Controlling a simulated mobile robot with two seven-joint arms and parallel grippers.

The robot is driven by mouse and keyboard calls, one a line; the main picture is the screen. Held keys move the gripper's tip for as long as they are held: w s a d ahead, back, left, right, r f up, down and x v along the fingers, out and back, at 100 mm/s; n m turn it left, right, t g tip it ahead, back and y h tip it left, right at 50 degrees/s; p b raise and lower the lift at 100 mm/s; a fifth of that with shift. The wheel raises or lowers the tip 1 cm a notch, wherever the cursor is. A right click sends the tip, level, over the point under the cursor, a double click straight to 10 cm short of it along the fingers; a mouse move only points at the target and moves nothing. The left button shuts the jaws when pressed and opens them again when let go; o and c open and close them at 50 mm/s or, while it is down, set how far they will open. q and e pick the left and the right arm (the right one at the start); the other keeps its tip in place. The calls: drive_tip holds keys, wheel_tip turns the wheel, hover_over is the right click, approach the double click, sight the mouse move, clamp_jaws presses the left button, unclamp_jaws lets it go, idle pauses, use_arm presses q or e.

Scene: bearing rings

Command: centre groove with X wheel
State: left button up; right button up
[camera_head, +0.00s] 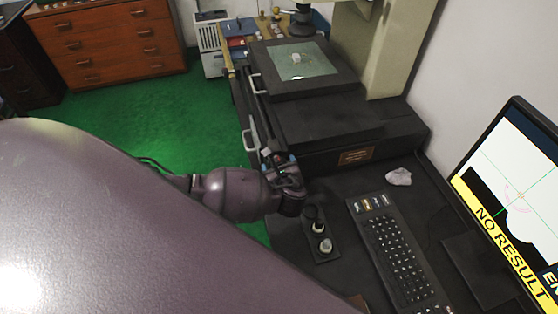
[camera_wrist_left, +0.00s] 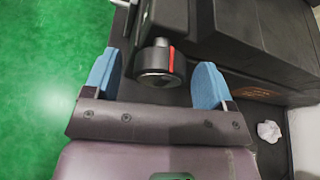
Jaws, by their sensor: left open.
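The X wheel (camera_wrist_left: 155,62), a dark knob with a red mark, sticks out from the machine in the left wrist view. My left gripper (camera_wrist_left: 156,76) is open, with its blue fingers on either side of the wheel and gaps showing on both sides. In the head view my left gripper (camera_head: 288,173) is by the machine's near side and hides the wheel. The monitor (camera_head: 515,185) shows a dark outline with a rounded white notch, green crosshair lines and a yellow "NO RESULT" band. The notch appears below the crossing. A small pale part (camera_head: 296,58) is on the glass stage (camera_head: 315,68).
A keyboard (camera_head: 395,250) lies on the dark bench, with a black holder of small round pieces (camera_head: 322,243) to its left. A crumpled white cloth (camera_head: 398,177) lies behind it. The machine's base (camera_head: 350,135) stands close beside my left gripper. Green floor is open to the left.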

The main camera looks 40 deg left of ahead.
use_arm(q)
drive_tip(key=shift+w+a+f, duration=0.15)
drive_tip(key=shift+w+a, duration=0.15)
drive_tip(key=c, duration=0.9)
drive_tip(key=shift+c, duration=0.2)
drive_tip(key=shift+s, duration=0.1)
